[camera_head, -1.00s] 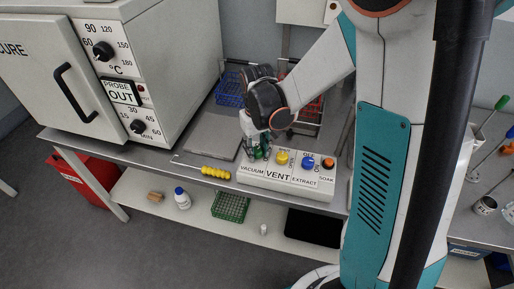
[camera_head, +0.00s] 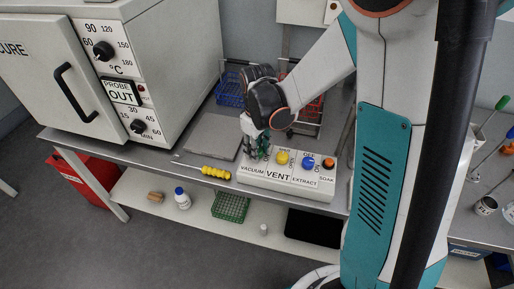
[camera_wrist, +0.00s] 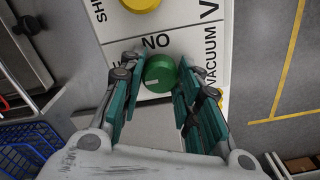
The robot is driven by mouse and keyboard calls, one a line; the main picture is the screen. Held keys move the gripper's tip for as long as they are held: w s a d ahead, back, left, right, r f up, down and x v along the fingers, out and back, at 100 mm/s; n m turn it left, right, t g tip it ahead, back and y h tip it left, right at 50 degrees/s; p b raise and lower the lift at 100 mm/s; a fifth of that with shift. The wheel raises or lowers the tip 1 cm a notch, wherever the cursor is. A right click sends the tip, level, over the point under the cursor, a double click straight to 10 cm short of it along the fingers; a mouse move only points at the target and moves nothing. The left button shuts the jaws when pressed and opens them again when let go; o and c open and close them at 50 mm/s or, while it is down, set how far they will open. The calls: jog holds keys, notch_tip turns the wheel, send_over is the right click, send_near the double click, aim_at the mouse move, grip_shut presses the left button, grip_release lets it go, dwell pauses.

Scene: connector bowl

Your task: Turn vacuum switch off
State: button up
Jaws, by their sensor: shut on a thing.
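A white switch panel (camera_head: 285,183) stands on the metal bench, with a row of coloured knobs. The green vacuum knob (camera_wrist: 160,73) sits at its left end in the head view, largely hidden there by my gripper (camera_head: 257,152). In the wrist view my gripper (camera_wrist: 158,82) has its teal fingers on both sides of this knob and is shut on it. A small pale mark shows on the knob's face. The ON label (camera_wrist: 155,42) and the VACUUM label (camera_wrist: 210,55) are beside it.
A yellow knob (camera_head: 282,158), a blue knob (camera_head: 308,162) and an orange knob (camera_head: 328,163) are close by on the panel. A yellow-handled tool (camera_head: 215,172) lies to its left. A blue wire basket (camera_head: 231,92) and an oven (camera_head: 110,70) stand behind.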

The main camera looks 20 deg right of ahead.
jog(key=o, duration=1.1)
jog(key=shift+c, duration=0.2)
notch_tip(320, 180, up, 12)
jog(key=s+r+m+t, duration=0.2)
jog(key=s+m+t, duration=0.1)
jog(key=s, duration=0.4)
jog(key=s+r+m+t, duration=0.2)
jog(key=s+r+t, duration=0.1)
jog(key=s, duration=0.5)
jog(key=shift+s+a+r+m+t, duration=0.15)
jog(key=shift+r+m+t, duration=0.25)
jog(key=shift+t, duration=0.2)
